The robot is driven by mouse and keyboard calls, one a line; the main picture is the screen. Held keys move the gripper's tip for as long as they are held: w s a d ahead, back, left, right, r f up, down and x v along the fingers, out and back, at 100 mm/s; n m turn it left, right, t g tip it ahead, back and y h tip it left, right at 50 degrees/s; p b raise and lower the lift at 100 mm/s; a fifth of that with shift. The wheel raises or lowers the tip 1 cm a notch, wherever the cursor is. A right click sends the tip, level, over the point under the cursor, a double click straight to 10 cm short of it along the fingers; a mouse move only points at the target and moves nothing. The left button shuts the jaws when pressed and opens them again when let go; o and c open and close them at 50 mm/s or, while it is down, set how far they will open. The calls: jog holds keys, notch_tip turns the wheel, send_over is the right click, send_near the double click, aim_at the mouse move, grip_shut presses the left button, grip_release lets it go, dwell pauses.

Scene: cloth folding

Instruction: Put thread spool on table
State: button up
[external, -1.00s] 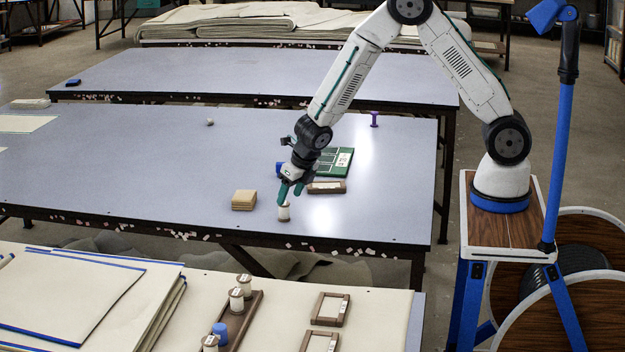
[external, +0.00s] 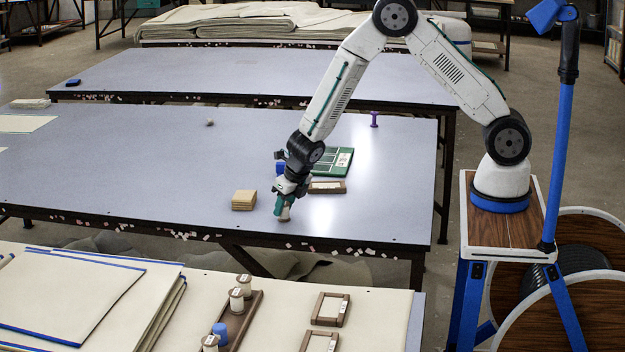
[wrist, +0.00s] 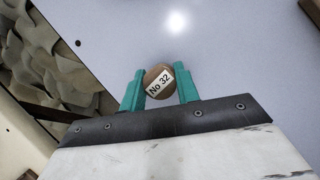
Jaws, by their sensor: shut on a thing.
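The thread spool (wrist: 158,81), with a brown top and a label reading "No 32", is between the green fingertips of my gripper (wrist: 160,88) in the wrist view. My gripper is shut on it. In the external view the spool (external: 284,213) stands at the near part of the grey table (external: 130,170), under my gripper (external: 282,203), which hides its upper part. I cannot tell whether its base touches the table.
A tan block stack (external: 244,200) lies left of my gripper. A brown frame (external: 327,187), a green board (external: 338,161) and a blue spool (external: 280,169) are behind it. A purple spool (external: 374,119) stands farther back. The near bench holds a wooden rack (external: 243,318) with several spools.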

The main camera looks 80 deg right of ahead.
jog(key=shift+r, duration=0.1)
jog(key=shift+r, duration=1.65)
jog(key=s, duration=0.5)
jog(key=s+r, duration=0.1)
jog(key=s, duration=0.4)
jog(key=s+a, duration=0.1)
jog(key=s, duration=0.5)
jog(key=shift+r, duration=0.25)
